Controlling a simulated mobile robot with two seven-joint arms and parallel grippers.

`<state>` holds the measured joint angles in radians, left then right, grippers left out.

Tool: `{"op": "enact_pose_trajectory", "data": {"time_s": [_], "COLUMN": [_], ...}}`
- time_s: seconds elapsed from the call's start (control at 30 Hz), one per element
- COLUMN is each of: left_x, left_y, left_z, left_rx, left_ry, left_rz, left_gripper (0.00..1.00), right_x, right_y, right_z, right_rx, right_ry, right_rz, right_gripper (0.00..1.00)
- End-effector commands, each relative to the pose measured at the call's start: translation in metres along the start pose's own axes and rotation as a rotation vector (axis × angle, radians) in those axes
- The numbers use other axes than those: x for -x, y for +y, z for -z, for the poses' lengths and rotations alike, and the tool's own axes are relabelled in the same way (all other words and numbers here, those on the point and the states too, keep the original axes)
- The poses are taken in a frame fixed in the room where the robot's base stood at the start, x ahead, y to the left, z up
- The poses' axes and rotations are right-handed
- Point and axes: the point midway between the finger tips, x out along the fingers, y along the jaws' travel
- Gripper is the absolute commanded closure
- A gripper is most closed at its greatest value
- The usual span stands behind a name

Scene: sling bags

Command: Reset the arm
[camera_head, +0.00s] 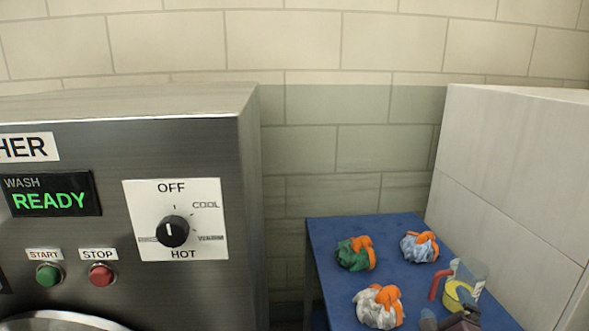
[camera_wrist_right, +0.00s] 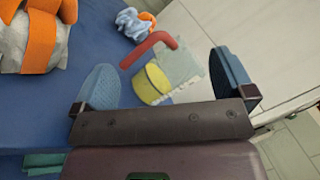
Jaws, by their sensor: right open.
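My right gripper (camera_head: 450,316) shows at the bottom right of the head view, over the front part of the blue table (camera_head: 325,238). In the right wrist view its two blue-grey fingers (camera_wrist_right: 164,80) are wide apart, with nothing held between them. A clear cup (camera_head: 468,272) with a red handle and a yellow lower part stands on the table just beyond the gripper. It also shows in the right wrist view, between and beyond the fingers; its yellow part (camera_wrist_right: 151,84) is nearest. I cannot tell whether a finger touches it. My left gripper is not in view.
Three bundles with orange straps lie on the table: green (camera_head: 352,254), blue (camera_head: 417,247) and white-grey (camera_head: 377,307). A steel washer (camera_head: 110,180) with a dial and buttons stands left, its display reading READY. A pale panel (camera_head: 510,180) borders the table's right side.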

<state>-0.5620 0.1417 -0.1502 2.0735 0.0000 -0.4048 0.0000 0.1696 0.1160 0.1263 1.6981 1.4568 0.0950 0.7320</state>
Motion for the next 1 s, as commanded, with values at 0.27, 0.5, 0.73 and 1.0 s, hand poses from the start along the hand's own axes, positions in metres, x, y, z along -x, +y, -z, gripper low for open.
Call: {"op": "enact_pose_trajectory", "data": {"time_s": [0.27, 0.5, 0.73, 1.0], "left_x": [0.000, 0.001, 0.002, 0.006], "left_y": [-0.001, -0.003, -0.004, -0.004], "left_z": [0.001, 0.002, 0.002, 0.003], "left_rx": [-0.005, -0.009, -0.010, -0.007], "left_ry": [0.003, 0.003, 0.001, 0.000], "left_rz": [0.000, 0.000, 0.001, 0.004], "left_gripper": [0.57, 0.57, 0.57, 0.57], "right_x": [0.037, 0.093, 0.167, 0.272], "right_y": [0.022, 0.052, 0.078, 0.089], "right_z": [-0.034, -0.033, -0.013, 0.015], "right_rx": [0.750, 1.355, 1.863, 2.133], "right_ry": [-0.196, -0.344, -0.493, -0.620], "right_rz": [-0.095, -0.207, -0.360, -0.556], "right_gripper": [0.00, 0.00, 0.00, 0.00]}}
